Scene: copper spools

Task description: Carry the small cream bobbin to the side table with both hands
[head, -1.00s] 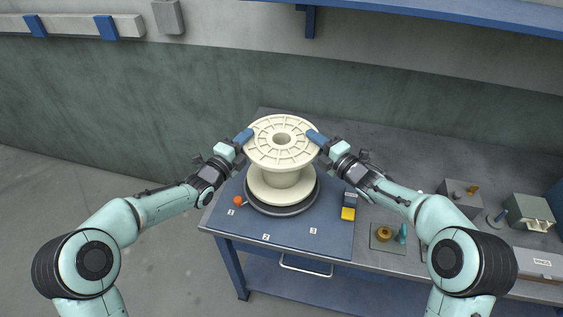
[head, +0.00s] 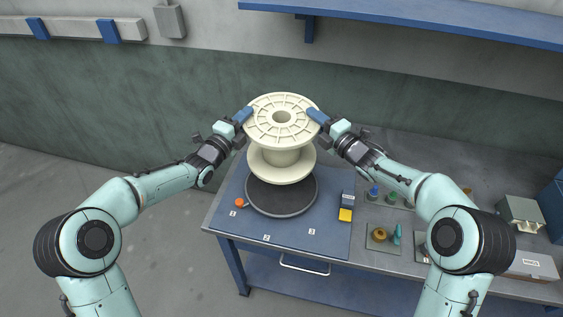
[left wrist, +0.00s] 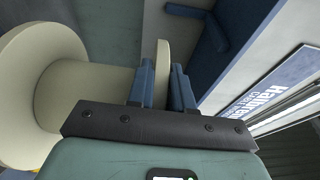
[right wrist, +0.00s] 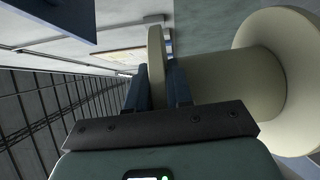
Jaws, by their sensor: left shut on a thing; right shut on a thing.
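The small cream bobbin (head: 282,158) is upright between my two grippers in the head view. It is held above a round dark turntable disc (head: 282,198) on the blue mat. My left gripper (head: 245,114) is shut on the left rim of its top flange, and my right gripper (head: 317,114) on the right rim. In the left wrist view the flange edge (left wrist: 162,75) sits between the blue finger pads. In the right wrist view the flange edge (right wrist: 156,68) is pinched the same way. The side table is not identifiable.
Small parts on trays (head: 382,238) and grey boxes lie to the right. A blue shelf (head: 420,14) overhangs the back. Open floor (head: 150,240) is at left.

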